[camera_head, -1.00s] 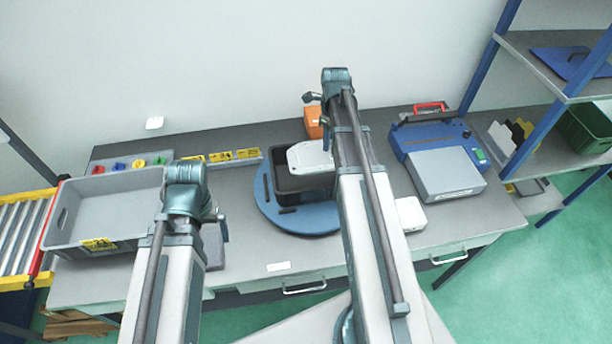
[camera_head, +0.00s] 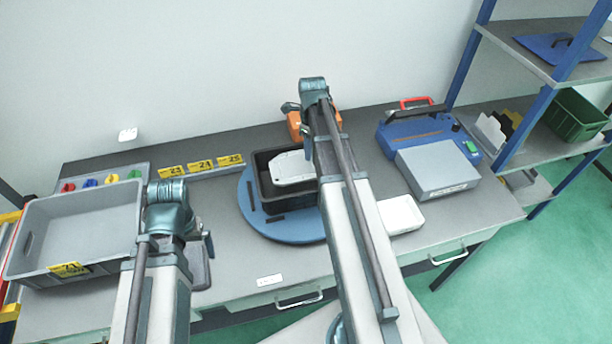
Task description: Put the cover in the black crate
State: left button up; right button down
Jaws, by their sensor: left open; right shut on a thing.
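The cover (camera_head: 290,170) is a flat, pale grey plate with clipped corners. It is over the opening of the black crate (camera_head: 264,190), overlapping its inside; whether it touches the floor or walls I cannot tell. The crate stands on a round blue turntable (camera_head: 247,205). My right gripper (camera_head: 308,150) is at the crate's right side, shut on the cover; its arm hides the fingertips and the crate's right part. My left gripper (camera_head: 207,243) is open at the right of the large grey bin, mostly hidden by its own arm.
A large grey bin (camera_head: 30,258) stands at left, beside a tray with coloured knobs (camera_head: 112,180). Yellow number labels (camera_head: 200,164) line the back. An orange object (camera_head: 294,124) is behind the crate.

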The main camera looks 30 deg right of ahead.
pick_arm(q)
notch_tip(320, 180, down, 9)
jog(key=b, duration=0.8)
pick_arm(e)
notch_tip(320, 180, down, 9)
pick_arm(q)
jog(key=shift+r, duration=0.15)
pick_arm(e)
jog(key=shift+r, duration=0.15)
pick_arm(q)
jog(key=shift+f, duration=0.2)
pick_arm(e)
jog(key=c, duration=1)
grip_release()
jog(key=shift+f, duration=0.2)
pick_arm(q)
jog(key=shift+r, duration=0.1)
pick_arm(e)
jog(key=o, duration=0.5)
jog(key=shift+c, duration=0.2)
jog(key=shift+r, duration=0.1)
notch_tip(320, 180, up, 12)
jog(key=p, duration=1.2)
jog(key=shift+r, duration=0.15)
pick_arm(q)
notch_tip(320, 180, up, 12)
jog(key=shift+r, duration=0.15)
